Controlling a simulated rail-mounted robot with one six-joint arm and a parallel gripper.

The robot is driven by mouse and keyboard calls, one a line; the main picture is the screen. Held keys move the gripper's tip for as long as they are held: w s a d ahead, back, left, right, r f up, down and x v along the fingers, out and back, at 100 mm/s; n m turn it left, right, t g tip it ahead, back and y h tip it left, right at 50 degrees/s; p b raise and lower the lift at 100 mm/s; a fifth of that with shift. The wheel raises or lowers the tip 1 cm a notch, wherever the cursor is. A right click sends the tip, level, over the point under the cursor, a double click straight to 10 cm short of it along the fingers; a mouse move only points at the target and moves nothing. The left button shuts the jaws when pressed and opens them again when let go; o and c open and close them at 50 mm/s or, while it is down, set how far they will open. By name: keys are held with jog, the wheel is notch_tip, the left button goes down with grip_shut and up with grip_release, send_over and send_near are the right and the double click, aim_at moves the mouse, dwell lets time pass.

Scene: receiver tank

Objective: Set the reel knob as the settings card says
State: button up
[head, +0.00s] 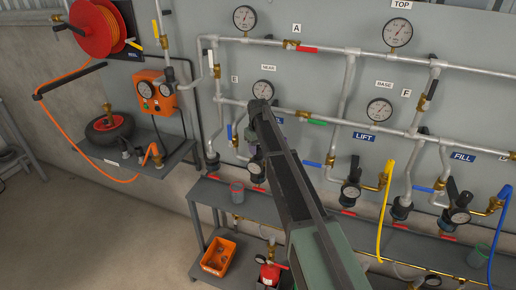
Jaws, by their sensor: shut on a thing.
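My gripper (254,143) is at the far end of my arm, at the leftmost regulator in the row on the grey panel. It is shut on that regulator's knob, taken to be the reel knob; my gripper and arm hide most of it. The regulator's small gauge (257,170) shows just below, too small to read. The red hose reel (97,28) hangs at the upper left. I cannot make out a settings card.
Pipes, valves and gauges cover the panel. A yellow hose (383,215) hangs at the right.

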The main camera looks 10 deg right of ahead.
aim_at(258, 147)
jog(key=o, duration=0.9)
notch_tip(258, 147, up, 11)
jog(key=p, duration=1)
jog(key=shift+f+p, duration=0.1)
jog(key=shift+p, duration=0.3)
